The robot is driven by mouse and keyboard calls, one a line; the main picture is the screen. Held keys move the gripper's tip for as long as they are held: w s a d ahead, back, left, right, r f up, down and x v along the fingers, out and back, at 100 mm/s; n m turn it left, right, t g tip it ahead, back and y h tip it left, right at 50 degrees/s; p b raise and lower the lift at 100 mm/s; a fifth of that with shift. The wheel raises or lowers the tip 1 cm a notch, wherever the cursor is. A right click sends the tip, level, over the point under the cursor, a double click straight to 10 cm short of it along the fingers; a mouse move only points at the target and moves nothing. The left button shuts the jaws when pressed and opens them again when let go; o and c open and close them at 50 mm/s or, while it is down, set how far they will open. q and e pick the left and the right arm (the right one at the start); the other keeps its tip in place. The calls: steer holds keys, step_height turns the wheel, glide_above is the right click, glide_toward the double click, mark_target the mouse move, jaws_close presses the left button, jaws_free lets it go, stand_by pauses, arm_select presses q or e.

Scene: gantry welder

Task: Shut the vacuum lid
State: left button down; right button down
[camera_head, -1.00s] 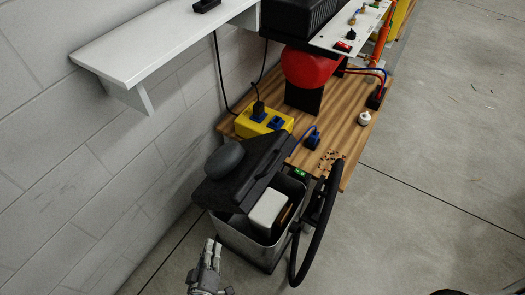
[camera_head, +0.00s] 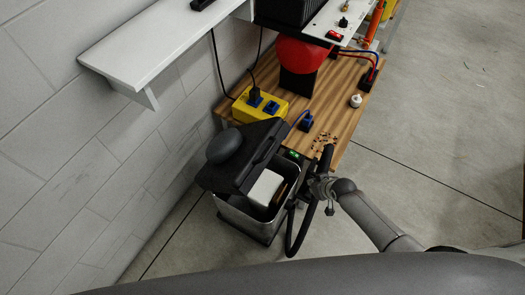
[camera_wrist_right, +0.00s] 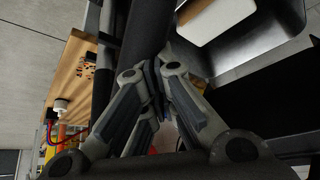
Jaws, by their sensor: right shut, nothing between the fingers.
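The vacuum's dark lid (camera_head: 240,172), with a rounded grey knob (camera_head: 224,147), is tilted open over the back of the metal bin (camera_head: 236,217). A white block (camera_head: 265,187) shows inside the bin. My right gripper (camera_head: 322,189) is at the bin's right side, by the black hose (camera_head: 291,238). In the right wrist view my right gripper (camera_wrist_right: 155,72) has its fingers together, close to the hose (camera_wrist_right: 143,38). The bin's open top (camera_wrist_right: 270,35) is at upper right there. Whether the fingers touch the hose is unclear. My left gripper is out of view.
A wooden bench (camera_head: 345,90) behind the bin bears a yellow socket box (camera_head: 262,104), a red round object (camera_head: 302,54) and a small white bottle (camera_head: 355,100). A white shelf (camera_head: 160,45) juts from the wall at left. Floor at right is open.

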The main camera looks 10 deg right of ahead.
steer(key=w+a+r+n+t+y+b, duration=0.1)
steer(key=w+a+r+n+b, duration=0.1)
steer(key=w+a+r, duration=0.35)
steer(key=w+a+r+n+y+b, duration=0.1)
steer(key=w+a+r+y+b, duration=0.15)
steer(key=w+r, duration=0.55)
steer(key=s+a+r+n+g+y+b, duration=0.1)
steer(key=s+a+r+n+b, duration=0.2)
steer(key=r, duration=0.4)
steer(key=s+a+r+n+y+b, duration=0.1)
steer(key=s+a+r, duration=0.2)
steer(key=s+r, duration=0.25)
steer(key=shift+n+h, duration=0.25)
steer(key=shift+n, duration=0.05)
steer(key=x, duration=0.3)
steer(key=f+x, duration=0.1)
steer(key=x, duration=0.2)
steer(key=s+d+x, duration=0.1)
steer(key=x, duration=0.3)
steer(key=shift+f+p, duration=0.25)
steer(key=shift+p, duration=0.05)
steer(key=shift+s+d+f, duration=0.2)
steer(key=shift+d+f, duration=0.1)
steer(key=shift+f, duration=0.15)
steer(key=shift+f, duration=0.1)
